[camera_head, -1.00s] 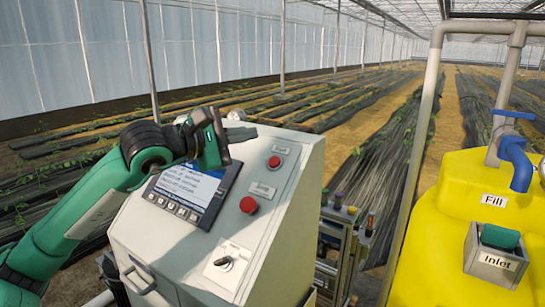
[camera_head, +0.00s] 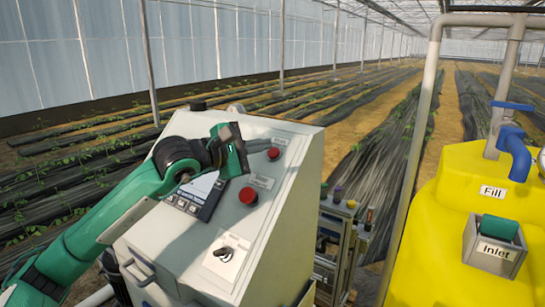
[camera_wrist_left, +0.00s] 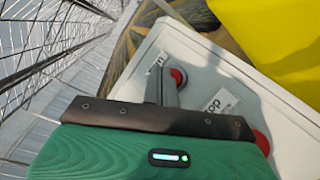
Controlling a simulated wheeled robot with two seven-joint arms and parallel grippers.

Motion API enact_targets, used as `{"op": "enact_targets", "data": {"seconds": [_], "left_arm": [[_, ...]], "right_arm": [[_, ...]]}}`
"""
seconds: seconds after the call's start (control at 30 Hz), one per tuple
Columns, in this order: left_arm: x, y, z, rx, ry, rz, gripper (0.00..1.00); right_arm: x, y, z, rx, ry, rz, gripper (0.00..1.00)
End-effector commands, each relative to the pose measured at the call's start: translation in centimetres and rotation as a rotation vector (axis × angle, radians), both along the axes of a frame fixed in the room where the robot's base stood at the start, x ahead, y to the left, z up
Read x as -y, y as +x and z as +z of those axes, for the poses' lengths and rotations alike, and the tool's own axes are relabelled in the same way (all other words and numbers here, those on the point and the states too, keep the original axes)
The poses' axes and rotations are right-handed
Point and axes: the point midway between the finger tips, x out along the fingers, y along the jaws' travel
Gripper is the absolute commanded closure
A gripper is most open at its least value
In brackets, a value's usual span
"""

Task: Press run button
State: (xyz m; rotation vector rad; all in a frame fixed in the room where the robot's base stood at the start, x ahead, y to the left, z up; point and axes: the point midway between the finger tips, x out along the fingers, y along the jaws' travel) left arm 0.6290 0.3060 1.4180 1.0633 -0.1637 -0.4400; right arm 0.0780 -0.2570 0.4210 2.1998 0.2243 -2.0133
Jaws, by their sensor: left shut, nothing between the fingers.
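The run button is the upper red button (camera_head: 273,153) on the sloped face of the grey control cabinet (camera_head: 270,235). In the left wrist view it is the red button (camera_wrist_left: 179,76) beside a partly covered label ending in "un". My left gripper (camera_head: 259,146) is shut and empty, just left of this button. In the left wrist view its closed fingers (camera_wrist_left: 168,72) overlap the button's left side; I cannot tell whether they touch it. A lower red button (camera_head: 248,195) sits nearer me; its label in the wrist view ends in "op". My right gripper is not in view.
My left arm covers much of the display panel (camera_head: 198,196). A key switch (camera_head: 224,253) sits lower on the cabinet. A yellow tank (camera_head: 445,235) with a blue-handled valve (camera_head: 513,145) stands right. A rack with bottles (camera_head: 338,240) stands behind the cabinet's right side.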

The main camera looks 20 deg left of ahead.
Motion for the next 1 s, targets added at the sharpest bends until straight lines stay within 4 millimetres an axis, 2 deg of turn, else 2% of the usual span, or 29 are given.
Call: {"op": "enact_targets", "data": {"seconds": [0.1,0.4,1.0], "left_arm": [[0.05,0.37,-0.42,0.001,0.001,0.0,1.0],[0.06,0.5,-0.46,0.001,0.001,0.0,1.0],[0.06,0.48,-0.46,0.001,0.001,0.0,1.0]], "right_arm": [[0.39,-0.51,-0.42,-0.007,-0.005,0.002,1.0],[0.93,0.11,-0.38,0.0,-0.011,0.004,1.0],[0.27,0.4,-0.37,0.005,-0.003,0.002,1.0]]}}
